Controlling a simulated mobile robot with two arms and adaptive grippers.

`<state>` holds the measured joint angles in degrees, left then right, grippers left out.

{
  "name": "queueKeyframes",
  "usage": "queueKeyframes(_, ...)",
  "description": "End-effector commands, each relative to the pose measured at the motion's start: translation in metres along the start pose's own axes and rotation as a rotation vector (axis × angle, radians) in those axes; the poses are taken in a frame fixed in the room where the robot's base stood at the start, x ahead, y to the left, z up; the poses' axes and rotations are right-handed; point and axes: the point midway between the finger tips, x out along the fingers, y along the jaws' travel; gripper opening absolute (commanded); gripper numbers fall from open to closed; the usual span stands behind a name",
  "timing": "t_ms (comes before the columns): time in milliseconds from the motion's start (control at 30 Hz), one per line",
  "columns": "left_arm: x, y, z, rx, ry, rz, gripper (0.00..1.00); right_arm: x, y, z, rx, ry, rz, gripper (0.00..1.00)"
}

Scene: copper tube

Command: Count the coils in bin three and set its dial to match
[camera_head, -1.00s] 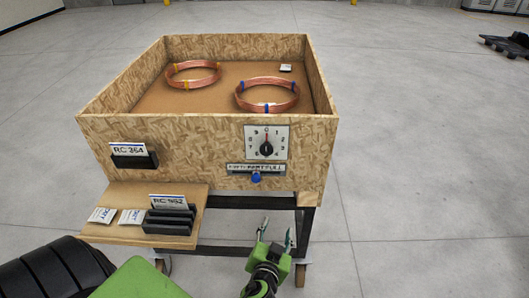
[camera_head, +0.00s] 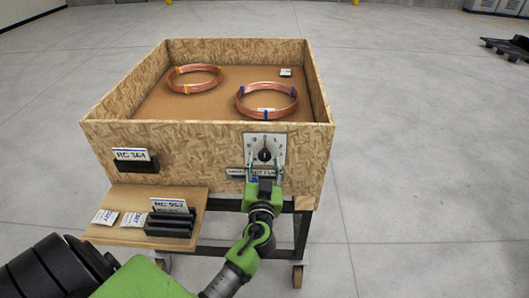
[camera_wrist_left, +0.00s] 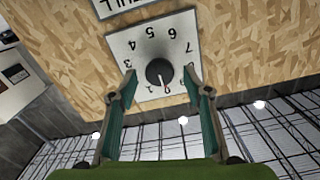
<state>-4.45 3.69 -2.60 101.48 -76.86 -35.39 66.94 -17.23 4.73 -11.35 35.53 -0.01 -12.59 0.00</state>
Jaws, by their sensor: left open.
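The bin is an open particle-board box (camera_head: 205,137) on a dark wheeled stand. Two copper coils lie apart on its floor, one with yellow ties (camera_head: 194,79) and one with blue ties (camera_head: 267,100). My left gripper (camera_head: 264,168) is open in front of the dial. In the wrist view its fingers (camera_wrist_left: 160,90) stand either side of the knob, with no clear contact.
A card reading RC 364 (camera_head: 130,154) sits in a holder at the front left. A low shelf (camera_head: 128,197) carries packets and a black rack (camera_head: 168,222) with a card. A small white tag (camera_head: 285,72) lies inside the bin.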

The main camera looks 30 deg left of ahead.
Motion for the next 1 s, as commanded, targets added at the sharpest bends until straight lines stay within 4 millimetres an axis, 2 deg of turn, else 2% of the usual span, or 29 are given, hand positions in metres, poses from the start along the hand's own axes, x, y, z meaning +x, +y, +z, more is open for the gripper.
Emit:
queueKeyframes(33, 0.008, 0.000, -0.002, 0.002, 0.001, 0.000, 0.45, -0.004, 0.001, -0.001, 0.000, 0.000, 0.001, 0.92)
queueKeyframes(200, 0.023, 0.000, -0.001, 0.000, 0.001, 0.000, 0.45, -0.008, 0.001, -0.001, 0.001, 0.000, 0.001, 0.92)
queueKeyframes(567, 0.027, 0.000, 0.001, 0.001, -0.001, 0.000, 0.45, -0.008, 0.000, -0.001, 0.000, 0.001, 0.000, 0.92)
queueKeyframes(700, 0.027, 0.000, 0.001, 0.000, -0.001, 0.000, 0.12, -0.008, -0.001, -0.001, -0.001, 0.001, -0.001, 0.92)
queueKeyframes(733, 0.027, 0.000, 0.001, 0.000, -0.001, 0.000, 0.06, -0.008, -0.001, -0.002, -0.001, 0.001, -0.002, 0.92)
queueKeyframes(1000, 0.027, 0.000, 0.001, 0.010, -0.001, 0.000, 0.06, -0.007, -0.005, -0.002, 0.000, 0.002, -0.006, 0.92)
